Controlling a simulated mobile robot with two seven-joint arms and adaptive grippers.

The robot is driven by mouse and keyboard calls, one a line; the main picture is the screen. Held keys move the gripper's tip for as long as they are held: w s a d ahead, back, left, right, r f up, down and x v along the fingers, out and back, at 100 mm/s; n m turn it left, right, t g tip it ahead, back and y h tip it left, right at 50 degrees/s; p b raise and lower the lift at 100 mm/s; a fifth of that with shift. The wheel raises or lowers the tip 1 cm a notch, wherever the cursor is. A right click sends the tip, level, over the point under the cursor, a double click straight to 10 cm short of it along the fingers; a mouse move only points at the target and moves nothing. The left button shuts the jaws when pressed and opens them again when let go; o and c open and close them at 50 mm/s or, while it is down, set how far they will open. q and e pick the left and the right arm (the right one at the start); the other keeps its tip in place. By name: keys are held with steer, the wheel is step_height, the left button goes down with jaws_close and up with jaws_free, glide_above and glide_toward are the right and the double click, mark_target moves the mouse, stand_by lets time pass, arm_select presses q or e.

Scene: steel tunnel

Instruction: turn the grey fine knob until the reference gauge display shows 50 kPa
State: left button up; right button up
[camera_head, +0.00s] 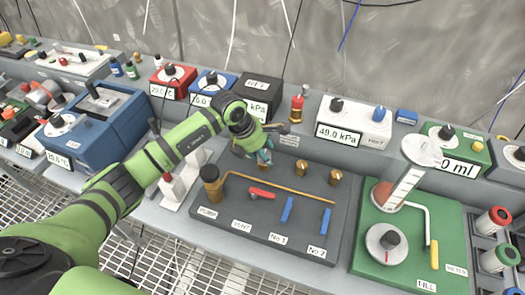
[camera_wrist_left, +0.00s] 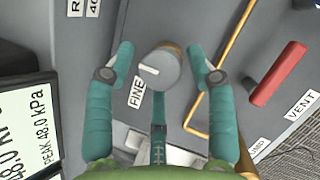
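The grey fine knob (camera_wrist_left: 165,72), with a white pointer mark and a brass-coloured base, stands beside the FINE label in the left wrist view. My left gripper (camera_wrist_left: 161,60) is open, with a finger on each side of the knob and gaps visible on both sides. In the head view the left gripper (camera_head: 264,157) is over the back left of the dark valve panel (camera_head: 255,215) and mostly hides the knob. The black reference gauge (camera_head: 258,92) stands behind; my arm hides its digits there. In the left wrist view its display (camera_wrist_left: 28,120) appears to read 48.0 kPa. My right gripper is not in view.
A red vent lever (camera_wrist_left: 279,73) and a brass pipe (camera_wrist_left: 222,75) lie right of the left gripper. A pump knob (camera_head: 211,182) and two blue levers (camera_head: 287,209) are on the panel. A white kPa gauge (camera_head: 365,115) stands behind; a green filling board (camera_head: 365,255) is to the right.

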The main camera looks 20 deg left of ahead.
arm_select(q)
steer(key=c, duration=0.6)
steer(key=shift+m+b, duration=0.3)
steer(key=shift+b, duration=0.3)
steer(key=m+b, duration=0.2)
steer(key=b, duration=0.1)
steer(key=m+g+h+b, duration=0.1)
steer(key=m+b, duration=0.1)
steer(key=b, duration=0.2)
steer(key=m+g+b, duration=0.1)
steer(key=m+b, duration=0.1)
steer(key=b, duration=0.1)
steer(key=shift+w+f+m, duration=0.2)
steer(key=shift+w+m, duration=0.05)
steer(key=shift+m, duration=0.05)
steer(key=shift+r+m+g+b, duration=0.2)
steer(key=shift+m+g+b, duration=0.6)
steer(key=shift+m+b, duration=0.7)
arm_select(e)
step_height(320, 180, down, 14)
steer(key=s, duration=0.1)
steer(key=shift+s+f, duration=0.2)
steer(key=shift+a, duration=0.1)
arm_select(q)
steer(key=o, duration=1.1)
steer(key=shift+s+d, duration=0.1)
steer(key=shift+d, duration=0.05)
